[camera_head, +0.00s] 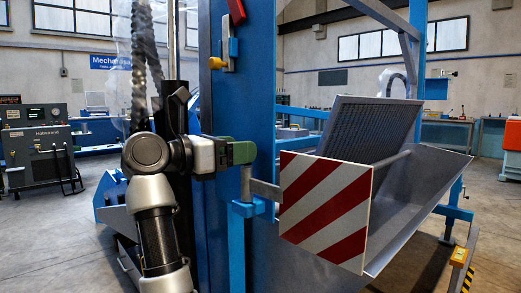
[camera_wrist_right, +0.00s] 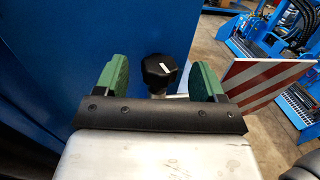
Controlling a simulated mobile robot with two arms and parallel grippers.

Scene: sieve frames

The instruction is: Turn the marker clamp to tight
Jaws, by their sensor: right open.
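The marker board (camera_head: 325,208) has red and white diagonal stripes and hangs at the front of the sieve machine. A grey bar joins it to the clamp (camera_head: 247,208), which has a blue bracket and a grey upright on the blue post. In the right wrist view the clamp's black knob (camera_wrist_right: 160,70), with a small white mark, shows between the green fingers. My right gripper (camera_head: 240,152) is at the top of the clamp and hides the knob in the head view. It is open, with gaps on both sides of the knob. My left gripper is out of view.
The blue machine column (camera_head: 240,90) stands right behind my right gripper. A grey sieve screen (camera_head: 370,130) leans in a sloping trough (camera_head: 425,195) to the right. A welding unit (camera_head: 38,145) stands far left. The floor at the right is partly free.

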